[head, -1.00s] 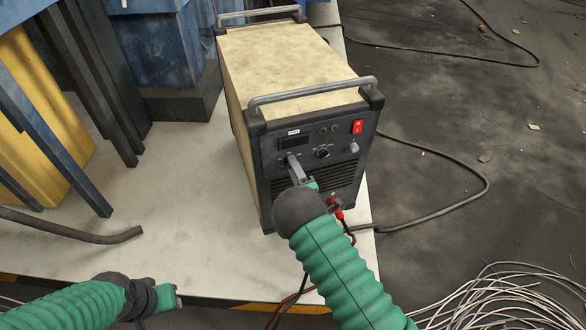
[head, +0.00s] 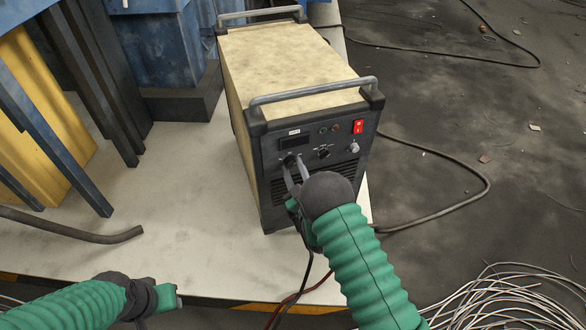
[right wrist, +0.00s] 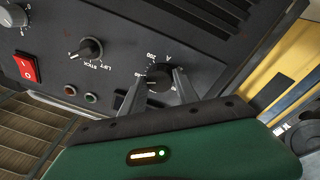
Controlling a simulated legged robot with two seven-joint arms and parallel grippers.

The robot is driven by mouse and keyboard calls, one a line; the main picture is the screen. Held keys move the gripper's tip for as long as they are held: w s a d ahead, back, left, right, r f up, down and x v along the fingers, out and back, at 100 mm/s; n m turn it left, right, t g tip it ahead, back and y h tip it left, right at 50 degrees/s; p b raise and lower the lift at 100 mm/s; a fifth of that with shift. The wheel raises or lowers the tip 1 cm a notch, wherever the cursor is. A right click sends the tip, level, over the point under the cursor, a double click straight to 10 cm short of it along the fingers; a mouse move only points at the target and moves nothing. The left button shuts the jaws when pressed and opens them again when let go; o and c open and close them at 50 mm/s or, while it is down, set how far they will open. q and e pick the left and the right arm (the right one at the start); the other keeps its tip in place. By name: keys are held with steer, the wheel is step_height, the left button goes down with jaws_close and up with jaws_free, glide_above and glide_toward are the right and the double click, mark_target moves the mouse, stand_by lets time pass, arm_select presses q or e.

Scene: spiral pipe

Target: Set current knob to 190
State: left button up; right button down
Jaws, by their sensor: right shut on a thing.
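The welding machine (head: 290,72) stands on the table, its dark front panel facing me. The current knob (head: 290,159) is black and sits at the panel's left. In the right wrist view the knob (right wrist: 159,78) is beside a scale marked "A" and "200"; its exact pointer reading is too small to tell. My right gripper (head: 296,167) has its two grey fingers on either side of the knob and is shut on it; the fingers also show in the right wrist view (right wrist: 158,90). My left gripper (head: 172,297) is low at the left, away from the machine; its fingers are unclear.
The smaller selector knob (head: 323,153) and the red power switch (head: 358,127) are on the panel to the right. A bent dark rod (head: 110,238) lies on the table (head: 190,220). Cables hang below the panel. Coiled wire (head: 500,300) lies at lower right.

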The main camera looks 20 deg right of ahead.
steer(key=m, duration=0.6)
steer(key=shift+s+f+h, duration=0.15)
steer(key=shift+f+h, duration=0.15)
steer(key=shift+f, duration=0.05)
steer(key=shift+a+m+g, duration=0.1)
steer(key=shift+m+g, duration=0.3)
steer(key=shift+m, duration=1.9)
steer(key=c, duration=1.2)
jaws_free()
steer(key=shift+o, duration=1.4)
steer(key=shift+r, duration=0.15)
steer(key=shift+r, duration=0.1)
